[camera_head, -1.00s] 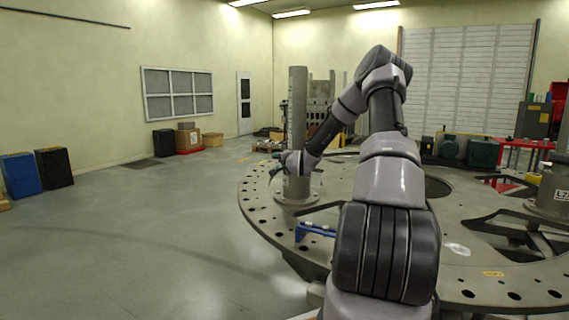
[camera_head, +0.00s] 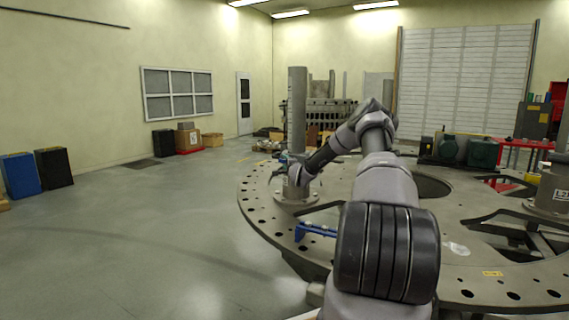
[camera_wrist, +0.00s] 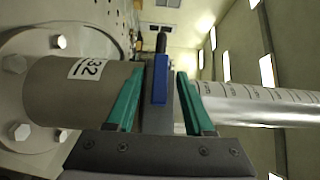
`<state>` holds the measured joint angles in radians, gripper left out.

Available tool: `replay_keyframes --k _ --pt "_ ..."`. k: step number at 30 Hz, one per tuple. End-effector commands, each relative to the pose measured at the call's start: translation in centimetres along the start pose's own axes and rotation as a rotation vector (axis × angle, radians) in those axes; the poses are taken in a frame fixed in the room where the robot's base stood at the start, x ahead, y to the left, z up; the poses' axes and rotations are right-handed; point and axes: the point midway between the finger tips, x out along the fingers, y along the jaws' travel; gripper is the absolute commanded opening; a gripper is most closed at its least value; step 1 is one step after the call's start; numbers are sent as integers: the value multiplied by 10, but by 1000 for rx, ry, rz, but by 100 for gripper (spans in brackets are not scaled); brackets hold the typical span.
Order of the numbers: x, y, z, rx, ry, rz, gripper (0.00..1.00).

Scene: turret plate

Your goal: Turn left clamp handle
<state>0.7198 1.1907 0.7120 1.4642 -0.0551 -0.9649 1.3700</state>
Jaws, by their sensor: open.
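The clamp handle (camera_wrist: 159,85) is a blue bar with a dark threaded tip, seen in the wrist view on a grey clamp collar around the left post (camera_head: 297,110). The post also shows in the wrist view (camera_wrist: 70,90), with a "32" label near its bolted flange. My gripper (camera_wrist: 160,73) is open. Its two green fingers stand on either side of the blue handle, with a visible gap on each side. In the head view my wrist is against the lower part of the post, and the handle is too small to make out.
The round turret plate (camera_head: 262,214) with holes and cut-outs lies under my arm. A blue bracket (camera_head: 316,230) sits near its front-left rim. Another post base (camera_head: 552,192) stands at the right. The floor (camera_head: 140,240) at left is clear.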

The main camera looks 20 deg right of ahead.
Motion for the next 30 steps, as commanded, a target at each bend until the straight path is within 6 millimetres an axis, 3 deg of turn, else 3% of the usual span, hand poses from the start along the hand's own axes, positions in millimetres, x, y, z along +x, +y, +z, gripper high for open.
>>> replay_keyframes --k 5,13,17,30 --pt "12 0 0 -1 0 0 52" --pt "12 0 0 -1 0 1 52" --pt "12 0 0 -1 0 1 3" --pt "12 -1 1 -34 -1 38 0"
